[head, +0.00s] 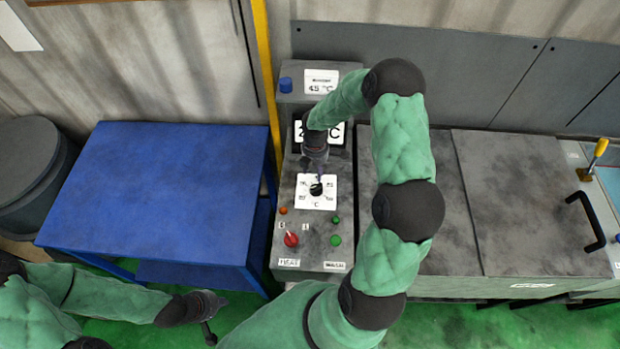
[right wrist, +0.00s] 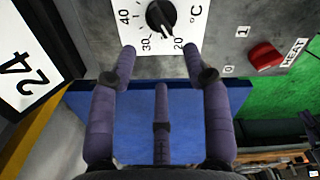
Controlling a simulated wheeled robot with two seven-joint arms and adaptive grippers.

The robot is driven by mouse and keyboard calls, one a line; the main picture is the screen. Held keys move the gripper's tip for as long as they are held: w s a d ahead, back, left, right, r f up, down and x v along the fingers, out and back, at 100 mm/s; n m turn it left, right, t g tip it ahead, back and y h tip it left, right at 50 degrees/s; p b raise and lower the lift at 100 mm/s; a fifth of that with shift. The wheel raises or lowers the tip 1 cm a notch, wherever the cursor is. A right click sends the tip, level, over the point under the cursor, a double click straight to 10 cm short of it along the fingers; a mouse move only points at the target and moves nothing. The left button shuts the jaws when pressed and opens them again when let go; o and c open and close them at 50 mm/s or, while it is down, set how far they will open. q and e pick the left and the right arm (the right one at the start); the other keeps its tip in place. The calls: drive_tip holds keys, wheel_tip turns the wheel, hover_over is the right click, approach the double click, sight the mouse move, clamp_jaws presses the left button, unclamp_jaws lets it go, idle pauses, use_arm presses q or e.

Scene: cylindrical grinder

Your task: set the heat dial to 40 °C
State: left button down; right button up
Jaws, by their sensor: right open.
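The heat dial (head: 316,189) is a black knob on a white scale plate on the grey control panel. In the right wrist view the dial (right wrist: 160,15) shows between the scale numbers 40, 30 and 20. Its narrow end seems to point between 30 and 20. My right gripper (head: 318,176) is over the dial in the head view. In the wrist view its fingers (right wrist: 160,62) are spread, with the dial beyond their tips and nothing between them. My left gripper (head: 211,318) is low, in front of the blue table, away from the panel; its jaw state is unclear.
A display (head: 338,132) behind the dial is partly covered by my right arm; the wrist view shows "24" on it (right wrist: 18,80). A "45 °C" sign (head: 321,82) stands behind. A red HEAT switch (head: 291,239) and green buttons (head: 335,240) sit nearby. The blue table (head: 160,190) is bare.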

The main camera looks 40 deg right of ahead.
sight(316, 188)
wheel_tip(316, 188, down, 10)
drive_tip(key=shift+r, duration=0.1)
idle(0.4)
drive_tip(key=shift+c, duration=0.3)
clamp_jaws()
